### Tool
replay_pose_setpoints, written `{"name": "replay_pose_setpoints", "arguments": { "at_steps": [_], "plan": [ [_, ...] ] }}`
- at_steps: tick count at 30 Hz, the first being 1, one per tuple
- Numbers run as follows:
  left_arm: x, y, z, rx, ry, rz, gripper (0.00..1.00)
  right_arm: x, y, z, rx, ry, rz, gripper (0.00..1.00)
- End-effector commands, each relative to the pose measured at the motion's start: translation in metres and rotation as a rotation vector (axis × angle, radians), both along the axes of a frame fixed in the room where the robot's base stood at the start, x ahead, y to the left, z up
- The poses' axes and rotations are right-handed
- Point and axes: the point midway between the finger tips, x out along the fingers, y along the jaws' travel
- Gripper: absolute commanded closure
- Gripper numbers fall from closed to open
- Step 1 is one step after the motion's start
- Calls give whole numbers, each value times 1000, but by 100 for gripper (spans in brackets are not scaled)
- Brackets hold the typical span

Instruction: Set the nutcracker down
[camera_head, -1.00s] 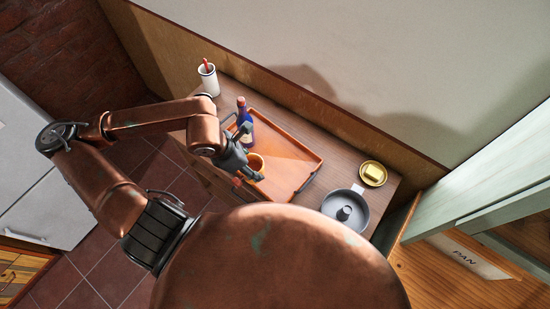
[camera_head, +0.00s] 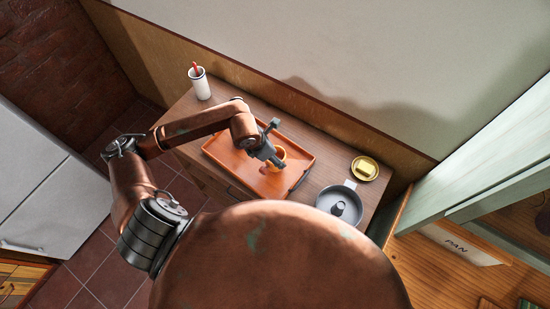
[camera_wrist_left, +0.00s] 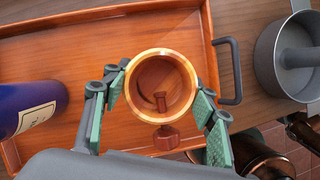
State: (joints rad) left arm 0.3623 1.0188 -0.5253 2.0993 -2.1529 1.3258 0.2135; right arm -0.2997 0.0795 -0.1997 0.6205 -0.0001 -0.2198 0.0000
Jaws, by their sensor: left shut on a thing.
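The nutcracker is a round wooden cup with a wooden screw through its side; it shows in the head view (camera_head: 280,151) and in the wrist view (camera_wrist_left: 150,73). My left gripper (camera_head: 274,157) is shut on it, with green-padded fingers on both sides of the cup in the wrist view (camera_wrist_left: 158,97). The cup's opening faces the wrist camera. It is over the right part of the orange tray (camera_head: 228,155); I cannot tell whether it touches the tray. My right gripper is not in view.
A blue bottle (camera_wrist_left: 28,108) is left of the gripper in the wrist view; my arm hides it in the head view. A grey ring pan (camera_head: 325,203) and a butter dish (camera_head: 356,173) are right of the tray. A white cup (camera_head: 201,88) stands at the back left.

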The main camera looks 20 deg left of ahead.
Motion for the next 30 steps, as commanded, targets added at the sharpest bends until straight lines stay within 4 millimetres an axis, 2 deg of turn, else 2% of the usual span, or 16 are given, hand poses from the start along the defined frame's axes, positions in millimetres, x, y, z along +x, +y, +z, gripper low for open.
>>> {"name": "replay_pose_setpoints", "arguments": {
  "at_steps": [3, 6, 15, 16, 23, 30],
  "plan": [
    [-2, 0, -17, -2, 4, 3, 76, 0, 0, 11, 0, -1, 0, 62],
    [-1, 0, -26, -1, 2, 1, 76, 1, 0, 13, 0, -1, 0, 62],
    [-1, 1, -29, 0, 0, 1, 76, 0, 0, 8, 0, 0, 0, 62],
    [-1, 1, -30, 0, 1, 1, 46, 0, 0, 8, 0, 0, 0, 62],
    [-1, 1, -29, 0, 0, 1, 31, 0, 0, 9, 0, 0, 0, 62],
    [-1, 1, -29, 0, 0, 1, 30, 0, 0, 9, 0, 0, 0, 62]
  ]
}}
